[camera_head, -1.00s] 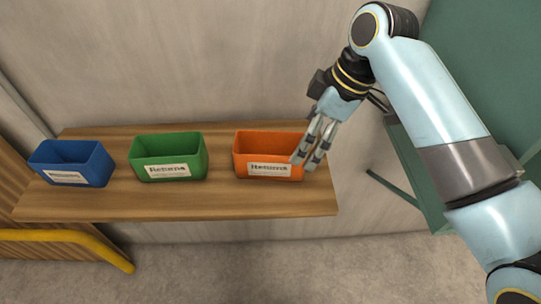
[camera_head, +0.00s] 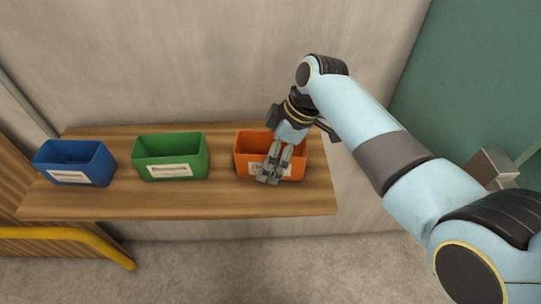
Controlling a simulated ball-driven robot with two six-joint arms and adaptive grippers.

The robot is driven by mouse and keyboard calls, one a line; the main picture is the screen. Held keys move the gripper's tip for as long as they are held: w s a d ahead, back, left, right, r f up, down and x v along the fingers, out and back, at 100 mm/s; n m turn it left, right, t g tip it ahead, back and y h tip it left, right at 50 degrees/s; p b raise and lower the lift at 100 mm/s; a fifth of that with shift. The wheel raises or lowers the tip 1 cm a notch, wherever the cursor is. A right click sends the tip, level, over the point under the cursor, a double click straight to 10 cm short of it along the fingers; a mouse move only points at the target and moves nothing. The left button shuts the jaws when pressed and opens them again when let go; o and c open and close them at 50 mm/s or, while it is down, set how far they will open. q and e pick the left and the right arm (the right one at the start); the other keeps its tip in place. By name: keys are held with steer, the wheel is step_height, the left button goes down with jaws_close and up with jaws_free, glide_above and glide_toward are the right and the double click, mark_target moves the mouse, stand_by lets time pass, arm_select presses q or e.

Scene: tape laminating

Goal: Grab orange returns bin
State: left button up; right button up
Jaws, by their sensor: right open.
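The orange returns bin (camera_head: 245,155) stands upright at the right end of the wooden shelf, with a white label on its front that is partly hidden. My right gripper (camera_head: 269,178) reaches down over the bin from the right, its fingers in front of the label and the front wall. It is open and holds nothing. I cannot tell whether the fingers touch the bin. My left gripper is not in view.
A green bin (camera_head: 184,167) stands in the middle of the wooden shelf (camera_head: 240,203), and a blue bin (camera_head: 80,180) at its left end. A yellow rail (camera_head: 80,235) is below on the left. A grey wall is behind.

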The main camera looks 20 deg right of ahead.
steer(key=c, duration=1.2)
